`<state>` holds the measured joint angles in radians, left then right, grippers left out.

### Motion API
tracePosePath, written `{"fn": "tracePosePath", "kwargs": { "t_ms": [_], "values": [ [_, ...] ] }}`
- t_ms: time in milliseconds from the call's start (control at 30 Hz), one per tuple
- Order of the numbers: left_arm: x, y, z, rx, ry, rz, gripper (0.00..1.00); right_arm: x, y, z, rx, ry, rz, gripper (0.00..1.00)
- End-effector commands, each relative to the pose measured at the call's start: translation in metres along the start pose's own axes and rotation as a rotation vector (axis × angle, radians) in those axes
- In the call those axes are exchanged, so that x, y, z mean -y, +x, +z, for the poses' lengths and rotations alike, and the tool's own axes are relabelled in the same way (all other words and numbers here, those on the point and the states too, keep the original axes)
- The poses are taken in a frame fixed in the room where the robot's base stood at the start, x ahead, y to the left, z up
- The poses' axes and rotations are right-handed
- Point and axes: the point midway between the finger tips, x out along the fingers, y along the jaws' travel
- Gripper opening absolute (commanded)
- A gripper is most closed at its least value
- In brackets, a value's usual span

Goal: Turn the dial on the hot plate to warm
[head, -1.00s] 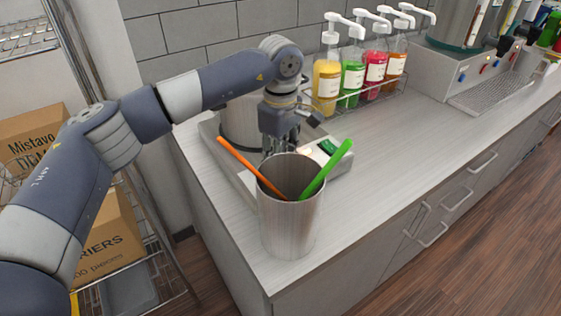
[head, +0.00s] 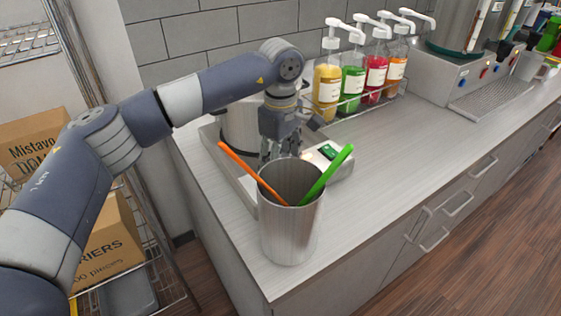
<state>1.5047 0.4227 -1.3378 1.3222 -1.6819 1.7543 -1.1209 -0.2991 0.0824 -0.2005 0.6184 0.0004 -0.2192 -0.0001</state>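The hot plate (head: 342,166) stands at the left end of the counter. It has a light grey body with a small green panel (head: 328,152) on its front right part, and a metal pot (head: 238,122) sits on it. I cannot make out the dial; it is hidden behind my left gripper and the metal cup or too small to tell. My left gripper (head: 279,153) points down over the front of the hot plate, left of the green panel. Its fingertips are partly behind the cup, so I cannot tell its opening or any contact. My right gripper is not in view.
A metal cup (head: 289,229) with an orange utensil (head: 240,165) and a green utensil (head: 329,172) stands close in front of the hot plate. Several pump bottles (head: 327,84) stand in a rack behind. The counter (head: 400,135) to the right is clear.

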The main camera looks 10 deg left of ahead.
Motion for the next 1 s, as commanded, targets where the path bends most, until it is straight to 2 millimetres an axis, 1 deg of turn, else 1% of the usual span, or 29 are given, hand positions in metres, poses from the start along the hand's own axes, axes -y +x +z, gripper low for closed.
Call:
{"fn": "tracePosePath", "kwargs": {
  "t_ms": [167,400,500,600,767,1000],
  "values": [
    [-0.001,-0.026,0.0,-0.001,0.0,0.006,0.52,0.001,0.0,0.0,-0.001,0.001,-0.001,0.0],
    [-0.001,-0.078,0.0,-0.001,0.0,0.005,0.52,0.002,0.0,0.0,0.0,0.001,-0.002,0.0],
    [-0.001,-0.096,-0.001,-0.001,-0.001,0.005,0.52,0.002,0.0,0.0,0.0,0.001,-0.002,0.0],
    [-0.001,-0.108,-0.001,0.0,-0.001,0.004,0.52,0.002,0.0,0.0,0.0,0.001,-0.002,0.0],
    [0.0,-0.118,-0.001,0.0,-0.001,0.003,0.52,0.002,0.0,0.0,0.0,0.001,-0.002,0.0],
    [0.0,-0.119,-0.001,0.0,-0.001,0.002,0.52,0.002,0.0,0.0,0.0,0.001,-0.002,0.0]
  ]
}}
